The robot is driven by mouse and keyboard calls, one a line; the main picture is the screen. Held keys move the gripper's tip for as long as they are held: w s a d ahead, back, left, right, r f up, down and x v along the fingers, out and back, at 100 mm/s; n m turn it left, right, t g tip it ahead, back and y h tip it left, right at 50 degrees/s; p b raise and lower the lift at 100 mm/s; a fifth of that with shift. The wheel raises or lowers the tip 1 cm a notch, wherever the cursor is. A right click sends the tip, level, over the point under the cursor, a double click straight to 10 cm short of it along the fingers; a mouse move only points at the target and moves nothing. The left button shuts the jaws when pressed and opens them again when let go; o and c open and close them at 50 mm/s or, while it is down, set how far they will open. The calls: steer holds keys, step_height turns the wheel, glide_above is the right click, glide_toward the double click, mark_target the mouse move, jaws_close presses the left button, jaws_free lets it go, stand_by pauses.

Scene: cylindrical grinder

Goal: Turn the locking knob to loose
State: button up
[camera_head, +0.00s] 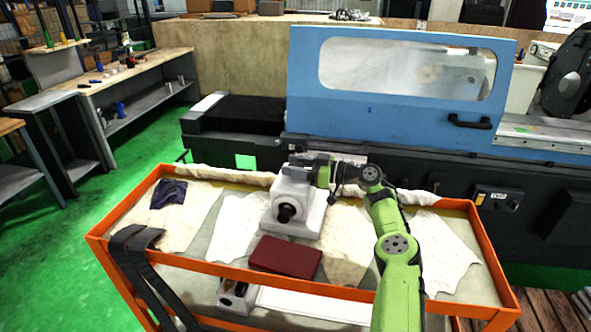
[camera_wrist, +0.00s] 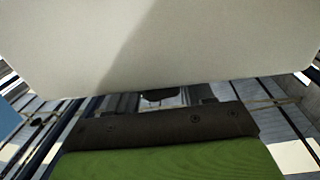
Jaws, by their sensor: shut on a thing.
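A white machine unit (camera_head: 310,212) stands upright on the cart, with a round black-centred fitting (camera_head: 286,212) on its front face. My gripper (camera_head: 308,163) is at the top rear of this unit, reaching in from the right. It is shut on a small part there, which I take to be the locking knob; the jaws hide most of it, and its turn position cannot be read. In the wrist view the unit's pale wall (camera_wrist: 170,45) fills the upper part. A small dark piece (camera_wrist: 158,95) shows just beyond the dark gripper body.
The orange cart (camera_head: 98,250) holds pale cloths, a dark blue cloth (camera_head: 169,193) and a dark red block (camera_head: 286,254) in front of the unit. The blue grinder cover (camera_head: 400,120) stands behind the cart. Workbenches (camera_head: 130,75) are at the left; green floor between is clear.

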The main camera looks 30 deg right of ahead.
steer(key=shift+s, duration=0.15)
steer(key=o, duration=1)
steer(key=shift+s+d, duration=0.1)
steer(key=shift+s, duration=0.05)
steer(key=shift+c, duration=0.2)
steer(key=v, duration=1.6)
